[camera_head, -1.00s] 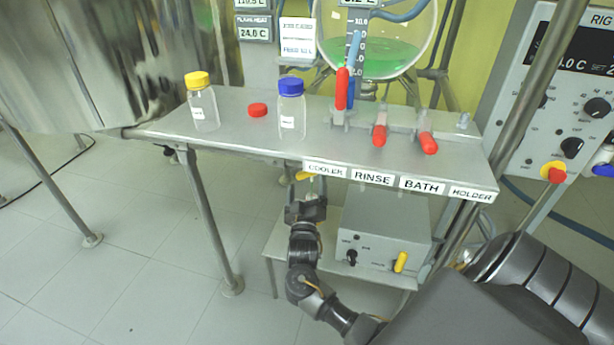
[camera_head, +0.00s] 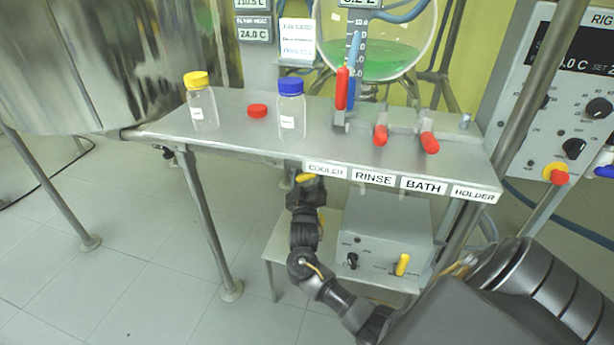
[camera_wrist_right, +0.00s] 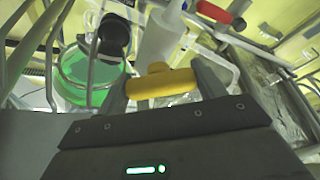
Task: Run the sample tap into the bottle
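A yellow tap handle (camera_head: 306,177) shows just under the shelf's front edge, below the COOLER label. My right gripper (camera_head: 307,190) reaches up to it from below. In the right wrist view the handle (camera_wrist_right: 160,82) lies crosswise between my two spread fingers; whether they touch it I cannot tell. A clear bottle with a yellow cap (camera_head: 203,104) and one with a blue cap (camera_head: 291,112) stand upright on the shelf. A loose red cap (camera_head: 257,111) lies between them. No uncapped bottle is clearly visible. The tap outlet is hidden. My left gripper is out of view.
The metal shelf (camera_head: 240,140) carries red-handled valves (camera_head: 380,135) on its right half. A grey box (camera_head: 385,240) with a yellow knob stands below. A round glass vessel (camera_head: 385,55) with green liquid is behind, and a steel leg (camera_head: 207,220) stands left of my arm.

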